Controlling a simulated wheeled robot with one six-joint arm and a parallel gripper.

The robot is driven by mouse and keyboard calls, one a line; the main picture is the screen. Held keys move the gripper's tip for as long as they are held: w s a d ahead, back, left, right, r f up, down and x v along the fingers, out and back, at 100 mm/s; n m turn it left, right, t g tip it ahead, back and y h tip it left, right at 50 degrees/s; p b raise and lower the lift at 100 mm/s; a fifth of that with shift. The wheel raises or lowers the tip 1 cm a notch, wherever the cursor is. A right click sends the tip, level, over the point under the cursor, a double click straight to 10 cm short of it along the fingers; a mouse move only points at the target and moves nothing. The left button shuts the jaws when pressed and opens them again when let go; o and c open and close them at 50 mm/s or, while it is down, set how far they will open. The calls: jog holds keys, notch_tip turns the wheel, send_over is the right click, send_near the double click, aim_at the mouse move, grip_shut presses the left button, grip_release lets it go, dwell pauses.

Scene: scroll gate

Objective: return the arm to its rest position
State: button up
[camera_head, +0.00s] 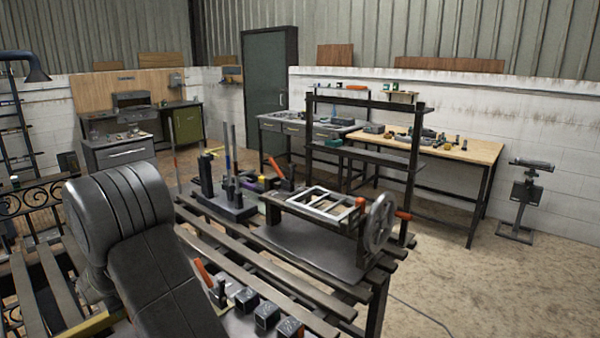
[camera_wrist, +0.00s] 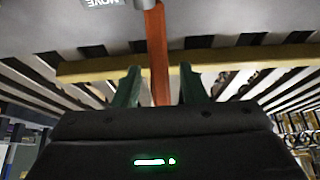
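My arm shows as a large dark rounded link at the lower left of the head view; my gripper is not visible there. In the wrist view my gripper (camera_wrist: 160,82) has two green fingers spread apart, with visible gaps beside an orange-red bar (camera_wrist: 157,45) that shows between them. The bar runs up to a grey part with a label reading "MOVE" (camera_wrist: 103,3). I cannot tell how far beyond the fingertips the bar lies. Nothing is seen clamped.
A slatted workbench (camera_head: 265,268) stands close to my arm, bearing a frame with a handwheel (camera_head: 378,228), dark blocks and orange-handled tools. A yellow strip (camera_wrist: 90,72) crosses behind the fingers.

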jog(key=b+v, duration=0.2)
jog(key=v, duration=0.8)
jog(key=p+x, duration=0.3)
jog(key=x, duration=1)
jog(key=shift+f, duration=0.15)
jog(key=shift+w+a+f+b, duration=0.1)
jog(key=shift+f+b, duration=0.1)
jog(key=shift+b, duration=0.6)
jog(key=shift+s+d+r+t+y+b, duration=0.35)
jog(key=shift+d+r+t+y+b, duration=0.1)
jog(key=shift+b, duration=0.4)
jog(key=shift+a+r+y+b, duration=0.1)
jog(key=shift+y+b, duration=0.15)
jog(key=shift+b, duration=0.6)
jog(key=shift+t+b, duration=0.25)
jog(key=shift+b, duration=0.15)
